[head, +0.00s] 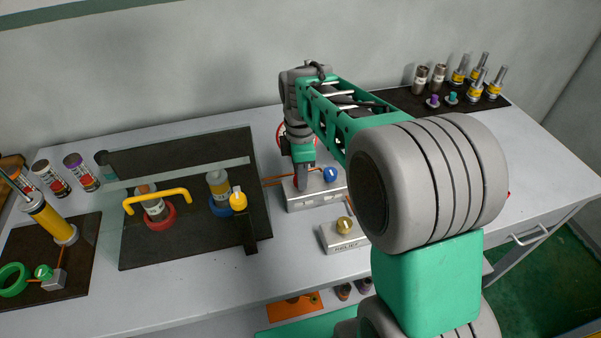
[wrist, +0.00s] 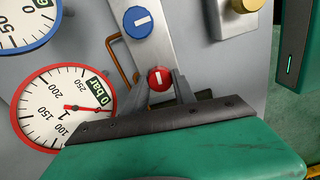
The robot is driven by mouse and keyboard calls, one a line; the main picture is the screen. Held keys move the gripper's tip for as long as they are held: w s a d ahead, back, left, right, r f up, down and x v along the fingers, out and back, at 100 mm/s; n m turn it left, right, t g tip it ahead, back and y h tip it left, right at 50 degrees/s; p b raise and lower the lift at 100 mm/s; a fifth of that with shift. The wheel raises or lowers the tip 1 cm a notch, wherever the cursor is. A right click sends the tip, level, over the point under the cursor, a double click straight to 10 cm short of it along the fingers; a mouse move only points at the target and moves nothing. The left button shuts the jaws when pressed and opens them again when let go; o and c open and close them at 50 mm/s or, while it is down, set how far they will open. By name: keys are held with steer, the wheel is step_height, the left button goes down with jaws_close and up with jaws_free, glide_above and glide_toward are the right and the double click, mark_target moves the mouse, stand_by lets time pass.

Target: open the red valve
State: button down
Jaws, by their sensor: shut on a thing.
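The red valve (wrist: 160,77) is a small round red knob with a white line mark, on a silver block (wrist: 160,40). In the wrist view my gripper (wrist: 158,84) has one finger on each side of the knob and is shut on it. In the head view my gripper (head: 303,185) reaches down onto the silver block (head: 310,197), and the red knob is hidden there. A blue knob (wrist: 138,21) with a white line sits on the same block; it also shows in the head view (head: 330,174).
A red-rimmed gauge (wrist: 52,107) with a green "0 bar" window stands beside the block, near a blue-rimmed gauge (wrist: 25,22). A block marked RELIEF (head: 343,238) with a brass knob is in front.

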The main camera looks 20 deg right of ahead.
steer(key=c, duration=1)
jaws_free()
step_height(320, 180, up, 8)
steer(key=shift+f, duration=0.1)
